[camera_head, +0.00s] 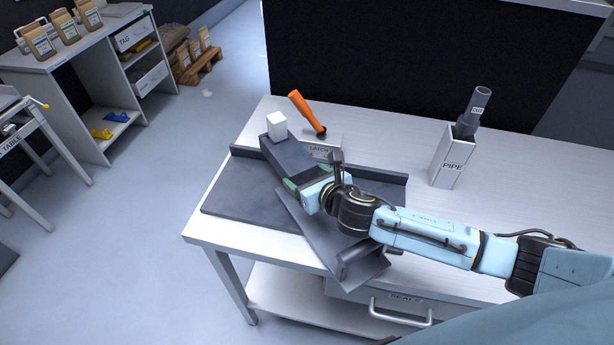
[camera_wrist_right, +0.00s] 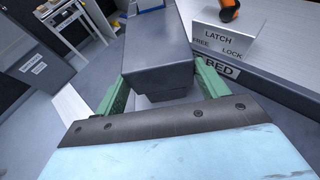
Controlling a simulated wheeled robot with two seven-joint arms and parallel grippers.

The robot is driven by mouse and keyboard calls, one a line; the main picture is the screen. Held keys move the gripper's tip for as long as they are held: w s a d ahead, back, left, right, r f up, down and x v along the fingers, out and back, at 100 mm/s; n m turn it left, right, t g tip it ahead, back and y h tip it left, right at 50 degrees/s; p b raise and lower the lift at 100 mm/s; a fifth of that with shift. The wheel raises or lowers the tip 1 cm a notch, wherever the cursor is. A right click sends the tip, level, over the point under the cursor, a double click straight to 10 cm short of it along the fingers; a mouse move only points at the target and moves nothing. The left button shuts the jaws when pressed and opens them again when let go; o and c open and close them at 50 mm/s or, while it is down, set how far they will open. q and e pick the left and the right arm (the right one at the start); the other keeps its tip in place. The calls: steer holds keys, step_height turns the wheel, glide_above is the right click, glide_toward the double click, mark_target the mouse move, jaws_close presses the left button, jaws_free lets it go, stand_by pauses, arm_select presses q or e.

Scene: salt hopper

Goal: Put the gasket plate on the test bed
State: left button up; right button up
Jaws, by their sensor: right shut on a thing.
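My right gripper (camera_head: 308,186) reaches in from the right, its green fingers (camera_wrist_right: 165,92) shut on a dark grey block (camera_wrist_right: 155,45). The block (camera_head: 287,155) slants up and left, with a white cube at its far end (camera_head: 277,125). A dark slanting plate (camera_head: 320,238) with a raised end lies below and right of the gripper. I cannot tell which dark part is the gasket plate or whether block and plate are joined. The dark test bed (camera_head: 235,192), with a low back rail marked BED (camera_wrist_right: 222,71), lies beneath them on the white table. My left gripper is out of view.
A LATCH sign (camera_wrist_right: 228,32), also in the head view (camera_head: 322,150), stands behind the bed beside an orange handle (camera_head: 307,112). A PIPE holder (camera_head: 452,160) with a grey pipe stands at the right. A drawer handle (camera_head: 400,318) projects at the front.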

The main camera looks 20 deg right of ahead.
steer(key=o, duration=1.4)
steer(key=shift+r, duration=0.15)
steer(key=p+v, duration=0.1)
steer(key=v, duration=1.1)
steer(key=shift+r, duration=0.1)
